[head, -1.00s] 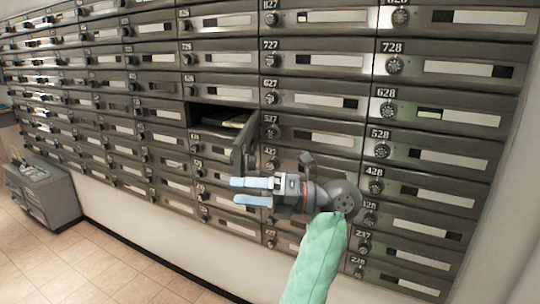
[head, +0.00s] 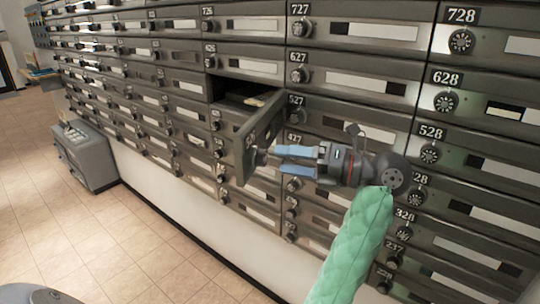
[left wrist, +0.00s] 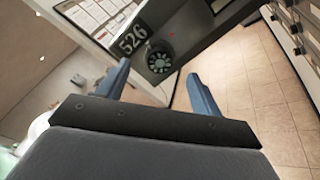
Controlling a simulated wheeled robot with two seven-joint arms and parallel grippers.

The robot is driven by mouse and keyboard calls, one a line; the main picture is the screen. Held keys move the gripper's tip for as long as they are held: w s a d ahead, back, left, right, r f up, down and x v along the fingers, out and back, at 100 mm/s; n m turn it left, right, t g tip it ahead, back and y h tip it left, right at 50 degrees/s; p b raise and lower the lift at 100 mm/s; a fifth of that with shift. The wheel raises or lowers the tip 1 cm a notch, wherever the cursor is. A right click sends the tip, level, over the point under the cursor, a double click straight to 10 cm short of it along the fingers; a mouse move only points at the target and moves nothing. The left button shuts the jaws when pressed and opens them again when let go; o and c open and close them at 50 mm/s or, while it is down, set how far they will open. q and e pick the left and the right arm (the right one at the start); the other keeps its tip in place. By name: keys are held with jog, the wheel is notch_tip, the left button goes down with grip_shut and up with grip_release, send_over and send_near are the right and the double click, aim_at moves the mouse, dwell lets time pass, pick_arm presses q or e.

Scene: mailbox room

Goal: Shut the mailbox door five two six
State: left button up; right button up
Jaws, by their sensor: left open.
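The mailbox door 526 (head: 257,132) stands open, swung outward from its dark compartment (head: 240,93), its right side toward box 527. Its outer face with the number and round dial shows in the left wrist view (left wrist: 168,32). My left gripper (head: 278,158) is open and empty on the right, outer side of the door, fingers pointing left at it near the dial. In the left wrist view the dial appears between the two fingertips (left wrist: 158,72). I cannot tell whether a finger touches the door. My right gripper is not in view.
Rows of shut mailboxes surround the opening, including 527 (head: 330,118) and 627 (head: 350,80), with protruding dials. Some mail (head: 255,101) lies inside the open compartment. A grey box (head: 85,155) stands on the floor by the wall at left. The tiled floor (head: 130,245) is clear.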

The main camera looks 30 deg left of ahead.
aim_at(266, 158)
pick_arm(q)
jog(key=shift+x, duration=2.5)
